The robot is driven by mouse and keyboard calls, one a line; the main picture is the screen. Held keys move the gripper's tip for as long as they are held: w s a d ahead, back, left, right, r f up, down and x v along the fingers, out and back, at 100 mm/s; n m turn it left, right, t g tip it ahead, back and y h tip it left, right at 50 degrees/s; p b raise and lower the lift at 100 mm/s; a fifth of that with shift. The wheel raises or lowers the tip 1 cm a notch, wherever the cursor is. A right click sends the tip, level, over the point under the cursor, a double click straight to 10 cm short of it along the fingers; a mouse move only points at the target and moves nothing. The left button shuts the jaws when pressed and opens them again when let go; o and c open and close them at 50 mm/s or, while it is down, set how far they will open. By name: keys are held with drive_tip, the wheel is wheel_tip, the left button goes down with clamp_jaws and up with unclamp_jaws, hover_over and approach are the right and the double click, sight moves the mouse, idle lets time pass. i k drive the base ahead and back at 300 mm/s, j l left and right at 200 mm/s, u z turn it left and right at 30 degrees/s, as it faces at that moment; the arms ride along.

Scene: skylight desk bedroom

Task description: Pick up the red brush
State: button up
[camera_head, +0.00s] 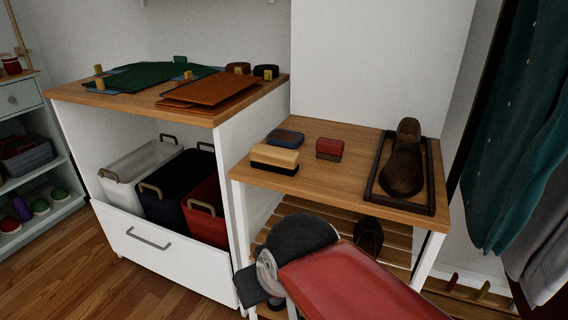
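The red brush (330,146) is a small block with a red top and a dark underside. It lies on the wooden top of the low bench (345,185), near the back middle, between two other brushes and a shoe tray. My arm reaches in from the lower right, below and in front of the bench, with a red link and a dark joint. No gripper fingers show, so I cannot see whether the gripper is open or shut. Nothing visible of my arm touches the brush.
A tan brush (275,157) and a blue-topped brush (286,138) lie left of it. A dark tray (431,208) with a brown shoe (402,170) stands right. The taller cabinet (222,113) borders the bench's left side. Bare wood lies in front of the brush.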

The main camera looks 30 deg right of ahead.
sight(328, 148)
drive_tip(key=z, duration=1.1)
